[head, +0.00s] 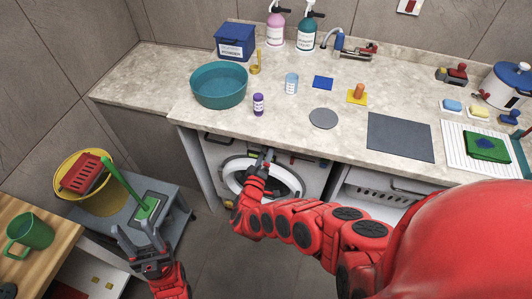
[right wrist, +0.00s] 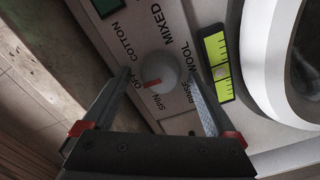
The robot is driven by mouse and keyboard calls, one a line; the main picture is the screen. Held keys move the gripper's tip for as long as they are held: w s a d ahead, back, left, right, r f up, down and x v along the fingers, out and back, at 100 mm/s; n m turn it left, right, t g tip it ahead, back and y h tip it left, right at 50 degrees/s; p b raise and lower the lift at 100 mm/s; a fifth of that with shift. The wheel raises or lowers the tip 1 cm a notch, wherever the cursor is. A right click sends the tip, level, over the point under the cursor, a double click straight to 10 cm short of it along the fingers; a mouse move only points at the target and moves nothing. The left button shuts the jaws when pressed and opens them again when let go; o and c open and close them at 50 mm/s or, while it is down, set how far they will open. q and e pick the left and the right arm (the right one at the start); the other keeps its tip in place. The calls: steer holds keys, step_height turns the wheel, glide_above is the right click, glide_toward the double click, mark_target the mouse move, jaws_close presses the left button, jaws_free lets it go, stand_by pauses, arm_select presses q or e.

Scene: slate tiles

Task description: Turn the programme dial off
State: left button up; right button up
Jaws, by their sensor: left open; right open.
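The programme dial (right wrist: 159,71) is a pale round knob on the washing machine's front panel, ringed by COTTON, MIXED, WOOL, RINSE, SPIN and OFF. Its red mark lies at the lower left edge, near OFF and SPIN; I cannot tell exactly which it points at. My right gripper (right wrist: 168,82) is open, one finger on each side of the dial; contact is unclear. In the head view my right gripper (head: 264,157) is at the top of the washing machine (head: 212,155) and hides the dial.
A yellow-green level strip (right wrist: 217,64) and the round door (right wrist: 268,55) lie right of the dial. The worktop (head: 290,115) overhangs the machine. A yellow bucket (head: 97,198) and a green-handled brush (head: 122,182) are near my left gripper. A wooden table (head: 55,240) stands at left.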

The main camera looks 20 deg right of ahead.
steer(key=shift+s+a, duration=0.1)
steer(key=v, duration=1.7)
steer(key=shift+s+a+p, duration=0.1)
steer(key=shift+a+p, duration=0.05)
steer(key=shift+p, duration=0.15)
